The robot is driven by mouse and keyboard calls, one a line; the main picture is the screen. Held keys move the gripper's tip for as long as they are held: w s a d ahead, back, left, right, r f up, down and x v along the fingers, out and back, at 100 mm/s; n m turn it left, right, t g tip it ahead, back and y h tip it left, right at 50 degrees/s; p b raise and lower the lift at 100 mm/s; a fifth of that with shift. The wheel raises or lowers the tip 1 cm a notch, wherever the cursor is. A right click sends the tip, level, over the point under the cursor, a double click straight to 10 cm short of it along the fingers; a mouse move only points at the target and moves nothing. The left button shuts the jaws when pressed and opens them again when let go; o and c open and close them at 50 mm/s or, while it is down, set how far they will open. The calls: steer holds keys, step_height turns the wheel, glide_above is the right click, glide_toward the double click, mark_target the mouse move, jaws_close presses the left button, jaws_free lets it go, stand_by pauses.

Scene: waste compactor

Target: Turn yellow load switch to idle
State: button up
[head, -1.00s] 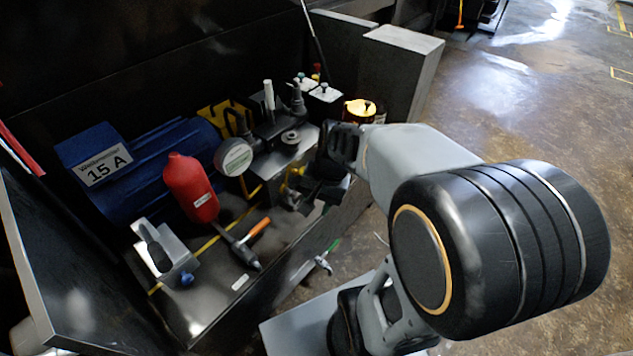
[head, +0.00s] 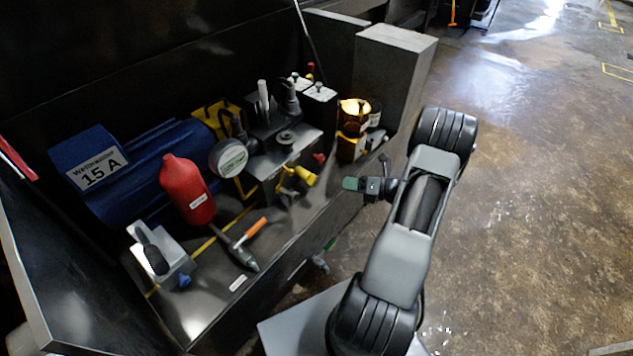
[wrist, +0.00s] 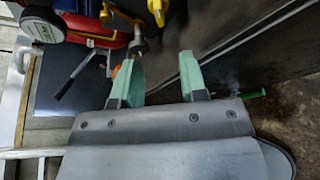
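A yellow lever-like switch (head: 303,175) sticks out from the front of the grey metal block on the bench in the head view. I take it to be the load switch; its idle mark is not readable. In the wrist view, a yellow part (wrist: 158,10), likely the same switch, shows at the top edge, beyond the fingers. My gripper (head: 366,172) is to the right of the switch and apart from it. In the wrist view, its two green fingers (wrist: 158,65) stand wide apart with nothing held between them.
A small red knob (head: 320,158) and an amber lamp (head: 354,125) are close behind the switch. A gauge (head: 230,157), a red bottle (head: 188,190), a hammer (head: 242,248) and a blue motor (head: 150,160) are left. The floor to the right is clear.

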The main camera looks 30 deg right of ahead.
mark_target(306, 176)
steer(key=b+x, duration=0.3)
steer(key=x, duration=0.9)
jaws_close()
